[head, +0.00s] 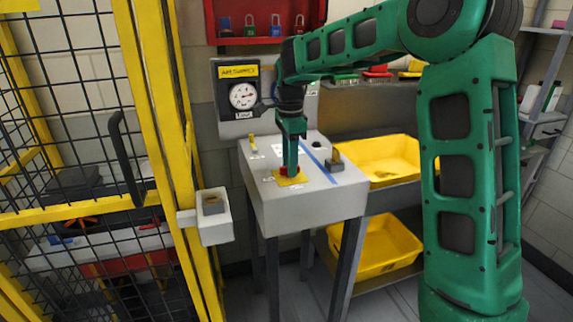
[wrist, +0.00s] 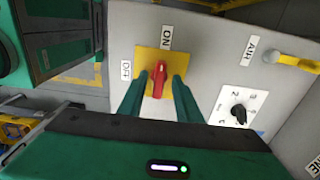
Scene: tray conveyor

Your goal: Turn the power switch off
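The power switch is a red knob (wrist: 160,76) on a yellow plate (wrist: 146,56) set in the grey top of a control stand (head: 314,205). An ON label (wrist: 167,38) stands above the plate and an OFF label (wrist: 125,70) to its left in the wrist view. The knob's handle lies roughly in line with ON. My gripper (wrist: 159,82) points down at the plate, one finger on each side of the knob, with yellow showing between. It is open. In the head view, the red knob (head: 284,171) is partly hidden by my gripper (head: 291,168).
A black selector dial (wrist: 239,115) and a yellow AIR handle (wrist: 290,61) share the panel. A grey block (head: 335,163) stands at its right edge. Yellow bins (head: 400,160) sit on shelves to the right. A yellow-framed mesh fence (head: 160,120) stands left, a pressure gauge (head: 242,96) behind.

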